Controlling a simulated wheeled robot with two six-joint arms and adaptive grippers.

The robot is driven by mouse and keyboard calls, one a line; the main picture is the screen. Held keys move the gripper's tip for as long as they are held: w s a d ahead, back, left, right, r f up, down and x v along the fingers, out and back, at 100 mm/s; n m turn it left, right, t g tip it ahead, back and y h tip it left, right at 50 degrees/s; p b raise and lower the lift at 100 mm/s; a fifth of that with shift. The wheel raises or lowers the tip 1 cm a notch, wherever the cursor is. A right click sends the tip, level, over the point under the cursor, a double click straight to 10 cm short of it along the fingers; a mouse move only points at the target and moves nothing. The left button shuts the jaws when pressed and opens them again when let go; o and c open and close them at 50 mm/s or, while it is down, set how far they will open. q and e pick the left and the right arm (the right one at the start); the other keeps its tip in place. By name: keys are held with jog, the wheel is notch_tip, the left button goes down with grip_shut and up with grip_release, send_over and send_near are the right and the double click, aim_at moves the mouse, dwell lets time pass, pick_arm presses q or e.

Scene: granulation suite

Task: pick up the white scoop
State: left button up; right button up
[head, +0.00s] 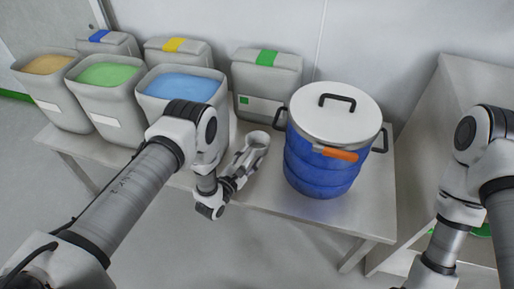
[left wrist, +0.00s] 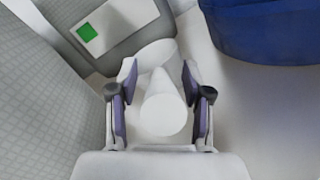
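The white scoop (head: 258,141) lies on the metal table, between the blue-filled bin and the blue drum. My left gripper (head: 240,170) is at its near end. In the left wrist view the scoop (left wrist: 164,112) has its rounded handle between the two fingers of the left gripper (left wrist: 161,95). The fingers stand apart with a gap on each side of the handle, so the gripper looks open and around it. Part of the scoop is hidden by the gripper in the head view. My right arm shows at the right, but its gripper is out of view.
The blue drum (head: 318,165) with a white lid stands right of the scoop. Bins with orange, green and blue (head: 184,85) contents stand at the left. A closed grey container (head: 267,81) with a green label stands behind the scoop. The table's (head: 345,215) front right is bare.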

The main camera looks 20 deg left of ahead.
pick_arm(q)
grip_shut()
jog(key=shift+r, duration=0.5)
jog(key=r, duration=0.1)
jog(key=s+r+p, duration=0.1)
jog(key=shift+r, duration=0.35)
jog(key=s, duration=0.4)
jog(key=s+p, duration=0.1)
jog(key=shift+s+a+r, duration=0.1)
jog(key=shift+s+r, duration=0.15)
jog(key=shift+s, duration=0.15)
jog(key=s+p, duration=0.9)
jog(key=p, duration=0.6)
jog(key=shift+s+a+r, duration=0.15)
jog(key=shift+r, duration=0.25)
